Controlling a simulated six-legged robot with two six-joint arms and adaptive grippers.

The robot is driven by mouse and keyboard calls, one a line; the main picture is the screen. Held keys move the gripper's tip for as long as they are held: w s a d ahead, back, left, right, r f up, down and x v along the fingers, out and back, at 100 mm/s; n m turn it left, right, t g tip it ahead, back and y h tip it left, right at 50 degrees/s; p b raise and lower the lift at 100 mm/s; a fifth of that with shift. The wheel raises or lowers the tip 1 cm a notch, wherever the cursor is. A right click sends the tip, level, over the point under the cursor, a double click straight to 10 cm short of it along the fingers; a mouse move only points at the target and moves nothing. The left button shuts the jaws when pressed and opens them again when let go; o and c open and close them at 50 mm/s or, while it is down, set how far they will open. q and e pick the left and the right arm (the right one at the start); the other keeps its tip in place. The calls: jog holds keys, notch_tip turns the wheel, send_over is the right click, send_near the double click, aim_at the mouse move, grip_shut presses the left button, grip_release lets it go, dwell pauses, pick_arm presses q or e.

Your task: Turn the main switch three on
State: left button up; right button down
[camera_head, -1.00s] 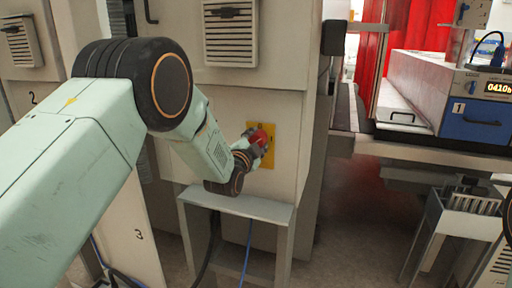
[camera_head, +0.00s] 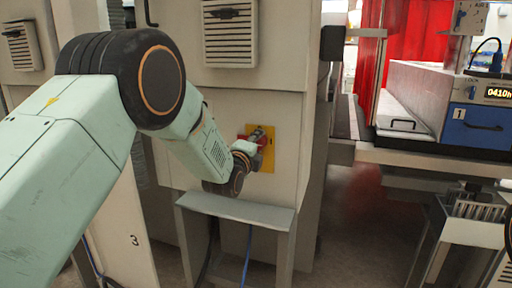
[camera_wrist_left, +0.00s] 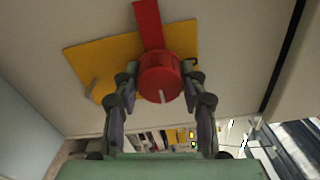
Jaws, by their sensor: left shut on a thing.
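The main switch is a red rotary knob (camera_wrist_left: 160,72) with a red bar handle, on a yellow plate (camera_head: 268,151) fixed to the pale cabinet front. In the left wrist view the bar runs up from the round knob, and the yellow plate (camera_wrist_left: 92,62) lies behind. My left gripper (camera_head: 254,151) is at the switch, its fingers on both sides of the knob and shut on it. In the left wrist view its fingertips (camera_wrist_left: 160,88) flank the knob. In the head view the gripper hides part of the knob. My right gripper is not in view.
A grey shelf (camera_head: 236,209) juts out just below the switch. A vent (camera_head: 230,38) is above it. The cabinet panel at left bears the number 3 (camera_head: 135,240). A blue-fronted machine (camera_head: 478,127) stands at right, with dark open floor between.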

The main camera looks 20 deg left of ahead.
pick_arm(q)
jog(key=shift+r+m, duration=0.25)
jog(key=shift+m, duration=0.15)
jog(key=o, duration=0.8)
jog(key=shift+c, duration=0.2)
jog(key=o, duration=0.4)
jog(key=shift+f, duration=0.15)
jog(key=shift+s+f, duration=0.1)
jog(key=shift+s, duration=0.05)
jog(key=s, duration=1.1)
jog(key=shift+s+a, duration=0.25)
jog(key=shift+s, duration=0.15)
